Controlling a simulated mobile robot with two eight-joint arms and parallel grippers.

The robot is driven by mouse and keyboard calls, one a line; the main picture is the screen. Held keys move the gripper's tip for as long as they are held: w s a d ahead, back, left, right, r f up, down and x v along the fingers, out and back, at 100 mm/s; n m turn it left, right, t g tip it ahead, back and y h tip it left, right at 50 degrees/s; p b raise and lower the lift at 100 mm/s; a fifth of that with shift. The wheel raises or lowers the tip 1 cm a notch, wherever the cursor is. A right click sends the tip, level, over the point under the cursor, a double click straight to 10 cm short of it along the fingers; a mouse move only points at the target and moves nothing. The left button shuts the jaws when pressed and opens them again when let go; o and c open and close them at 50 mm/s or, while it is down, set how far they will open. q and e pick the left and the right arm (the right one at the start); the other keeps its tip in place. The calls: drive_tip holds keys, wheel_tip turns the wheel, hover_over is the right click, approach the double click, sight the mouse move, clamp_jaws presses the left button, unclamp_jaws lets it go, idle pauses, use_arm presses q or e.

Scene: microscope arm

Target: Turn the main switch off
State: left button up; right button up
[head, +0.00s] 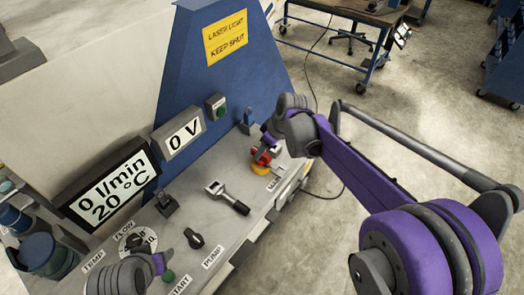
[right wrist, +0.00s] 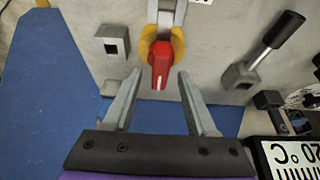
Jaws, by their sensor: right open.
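The main switch is a red knob (head: 262,157) on a yellow base (head: 259,169), at the right end of the grey panel. In the right wrist view the red knob (right wrist: 160,65) points toward my gripper, with its white mark at the near end. My right gripper (right wrist: 157,80) is open, its two fingers on either side of the knob's near end with gaps. In the head view the wrist partly hides the knob. My left gripper (head: 161,263) is low at the left, by the flow dial; its fingers cannot be made out.
A black-handled lever (head: 228,198) stands left of the switch. A pump knob (head: 194,238), flow dial (head: 138,240) and green start button (head: 168,276) are on the same panel.

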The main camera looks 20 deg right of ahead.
drive_tip(key=shift+x, duration=0.9)
drive_tip(key=shift+c, duration=0.3)
clamp_jaws()
idle(0.6)
